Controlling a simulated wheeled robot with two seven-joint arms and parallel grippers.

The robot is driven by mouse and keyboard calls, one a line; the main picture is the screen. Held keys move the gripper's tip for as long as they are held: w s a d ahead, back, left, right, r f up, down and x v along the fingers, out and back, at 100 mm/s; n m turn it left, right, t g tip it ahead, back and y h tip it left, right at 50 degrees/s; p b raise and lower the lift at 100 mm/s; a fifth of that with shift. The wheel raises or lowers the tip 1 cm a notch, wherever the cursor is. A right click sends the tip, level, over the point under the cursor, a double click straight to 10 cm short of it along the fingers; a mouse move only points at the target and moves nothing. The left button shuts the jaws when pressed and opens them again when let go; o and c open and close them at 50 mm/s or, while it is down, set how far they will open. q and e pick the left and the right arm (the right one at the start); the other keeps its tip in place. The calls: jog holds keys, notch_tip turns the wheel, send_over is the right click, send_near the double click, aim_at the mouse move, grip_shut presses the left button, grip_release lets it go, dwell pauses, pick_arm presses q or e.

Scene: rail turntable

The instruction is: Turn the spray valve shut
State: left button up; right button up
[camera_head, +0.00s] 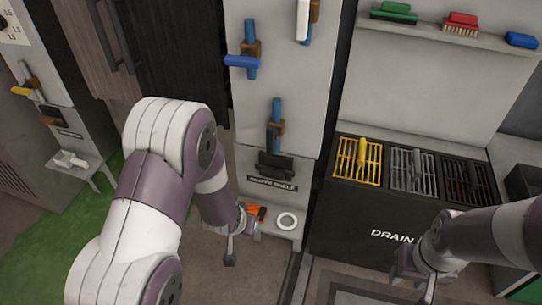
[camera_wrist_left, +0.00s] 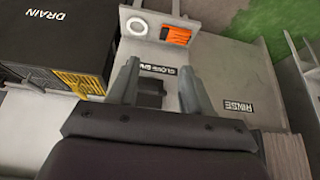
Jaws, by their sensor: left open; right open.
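A pale panel (camera_head: 285,85) carries several pipe valves. One has a blue lever (camera_head: 242,62) set crosswise to its blue pipe. One has a white lever (camera_head: 302,20) standing upright, and a lower one has a dark lever (camera_head: 270,137). No spray label is readable, so I cannot tell which is the spray valve. My left gripper (camera_head: 240,238) is low in front of the panel, near the small shelf. In the left wrist view its fingers (camera_wrist_left: 158,92) are apart, with a dark block (camera_wrist_left: 150,94) beyond them. My right gripper (camera_head: 415,280) is in front of the drain unit, open.
A white ring (camera_head: 287,222) and an orange item (camera_head: 256,211) lie on the low shelf. The drain unit (camera_head: 345,215) has yellow, grey and dark racks. Brushes (camera_head: 460,24) stand on the upper ledge. A yellow-levered valve (camera_head: 22,90) is at far left. A RINSE label (camera_wrist_left: 238,106) shows in the wrist view.

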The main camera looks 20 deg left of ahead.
pick_arm(q)
jog(key=w+f+t+b, duration=0.1)
jog(key=w+f+t, duration=0.2)
jog(key=w, duration=0.2)
jog(key=t, duration=0.9)
send_near(269, 140)
jog(key=shift+h, duration=0.3)
jog(key=w, duration=1.1)
jog(key=shift+w+f, duration=0.15)
jog(key=shift+f, duration=0.1)
jog(key=c, duration=0.9)
